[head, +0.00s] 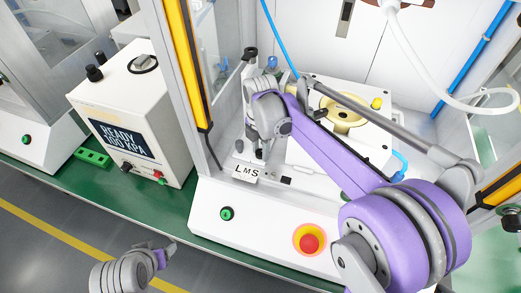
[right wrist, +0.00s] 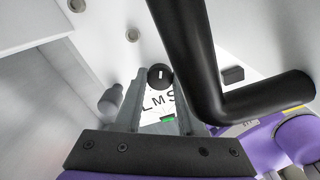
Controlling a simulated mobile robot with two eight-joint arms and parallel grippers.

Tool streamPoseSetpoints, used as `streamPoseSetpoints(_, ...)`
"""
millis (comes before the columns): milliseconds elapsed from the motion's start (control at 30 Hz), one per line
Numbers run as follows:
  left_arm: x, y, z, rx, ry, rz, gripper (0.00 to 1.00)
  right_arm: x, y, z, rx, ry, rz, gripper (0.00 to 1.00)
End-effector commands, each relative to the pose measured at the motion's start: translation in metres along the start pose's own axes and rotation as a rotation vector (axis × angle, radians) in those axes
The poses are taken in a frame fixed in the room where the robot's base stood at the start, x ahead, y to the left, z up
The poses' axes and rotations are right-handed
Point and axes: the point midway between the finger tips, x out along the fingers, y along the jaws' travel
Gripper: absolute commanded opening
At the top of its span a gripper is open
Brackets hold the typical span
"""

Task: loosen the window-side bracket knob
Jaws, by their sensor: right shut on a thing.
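My right arm reaches into the press enclosure from the right in the head view. Its gripper (head: 256,150) points down just behind the L M S label (head: 246,172), and its fingertips are largely hidden by the wrist. In the right wrist view, the fingers (right wrist: 160,80) stand on either side of a small round black knob (right wrist: 160,76) with a pale mark, and are shut on it. The label lies just below the knob there. My left gripper (head: 165,250) is low at the left in the head view, away from the press; its jaws are too small to read.
A thick black bent bar (right wrist: 205,75) passes close to the right gripper. The press base has a green button (head: 227,213) and a red stop button (head: 309,242). A white control box (head: 125,125) reading READY 100 KPA stands left on the green bench.

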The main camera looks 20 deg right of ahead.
Motion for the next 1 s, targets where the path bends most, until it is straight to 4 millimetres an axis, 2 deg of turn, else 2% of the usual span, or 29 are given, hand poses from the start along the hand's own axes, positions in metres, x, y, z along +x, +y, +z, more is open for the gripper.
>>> streamPoseSetpoints(333,0.0019,0.0,0.0019,0.0,-0.002,0.0,0.65,0.0014,-0.0006,-0.0004,-0.128,0.001,-0.001,0.0)
streamPoseSetpoints(867,0.0021,0.0,0.0022,0.0,-0.002,0.0,0.65,0.0017,-0.0008,-0.0007,-0.147,0.001,-0.002,0.0)
streamPoseSetpoints(900,0.0021,0.0,0.0022,0.0,-0.002,0.0,0.65,0.0017,-0.0008,-0.0007,-0.147,0.001,-0.002,0.46)
streamPoseSetpoints(1000,0.002,0.0,0.0021,0.0,-0.002,0.0,0.65,0.0014,-0.0006,-0.0005,-0.147,0.001,-0.001,0.64)
